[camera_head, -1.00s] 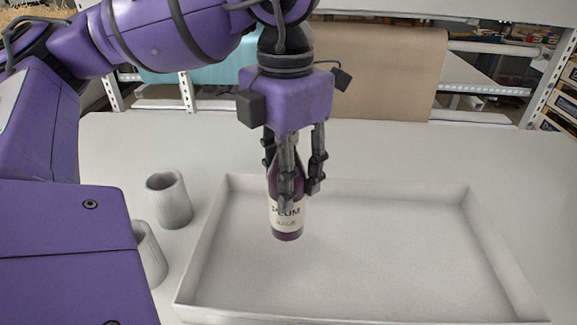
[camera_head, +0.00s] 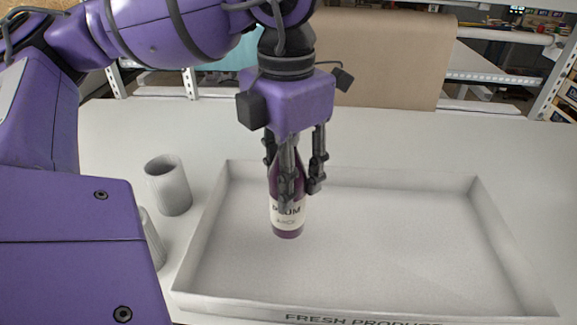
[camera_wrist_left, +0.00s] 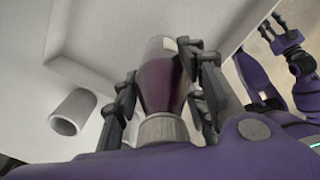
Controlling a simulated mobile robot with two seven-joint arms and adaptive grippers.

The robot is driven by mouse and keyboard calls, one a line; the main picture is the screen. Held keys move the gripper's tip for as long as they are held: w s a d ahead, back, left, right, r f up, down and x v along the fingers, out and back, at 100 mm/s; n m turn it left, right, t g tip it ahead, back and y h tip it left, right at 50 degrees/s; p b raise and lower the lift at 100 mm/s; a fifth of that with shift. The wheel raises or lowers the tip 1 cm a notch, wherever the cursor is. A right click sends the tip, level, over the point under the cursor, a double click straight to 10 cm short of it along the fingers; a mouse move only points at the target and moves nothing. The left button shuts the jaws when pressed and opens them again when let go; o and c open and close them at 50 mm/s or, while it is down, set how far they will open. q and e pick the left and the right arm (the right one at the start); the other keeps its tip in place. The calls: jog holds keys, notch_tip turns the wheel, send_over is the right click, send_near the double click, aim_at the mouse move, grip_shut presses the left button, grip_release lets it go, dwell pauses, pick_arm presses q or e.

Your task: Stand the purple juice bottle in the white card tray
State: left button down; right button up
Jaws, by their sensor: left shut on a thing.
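The purple juice bottle (camera_head: 287,215), with a pale plum label, is upright in the head view, over the left part of the white card tray (camera_head: 236,297). My left gripper (camera_head: 291,182) is shut on the bottle's upper part from above. I cannot tell whether its base touches the tray floor. In the left wrist view the bottle (camera_wrist_left: 160,85) sits between the fingers, with its ribbed cap towards the camera, and the tray (camera_wrist_left: 90,67) is beyond it. My right gripper (camera_wrist_left: 283,38) shows at that view's right edge; its fingers look apart and empty.
The tray is otherwise empty, with free floor to the right. A brown paper roll (camera_head: 385,60) hangs behind the table (camera_head: 440,140).

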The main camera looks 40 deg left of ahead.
pick_arm(q)
notch_tip(320, 180, down, 3)
jog(key=shift+r+b, duration=0.15)
jog(key=shift+b, duration=0.5)
jog(key=shift+f+b, duration=0.95)
jog(key=shift+f, duration=0.8)
jog(key=shift+f+b, duration=0.4)
jog(key=shift+f, duration=0.55)
pick_arm(e)
jog(key=f, duration=0.2)
jog(key=s+f, duration=0.1)
jog(key=f, duration=0.1)
jog(key=shift+s+f, duration=0.15)
jog(key=shift+f, duration=0.15)
pick_arm(q)
jog(key=c, duration=1)
grip_release()
pick_arm(e)
jog(key=shift+s+f, duration=0.1)
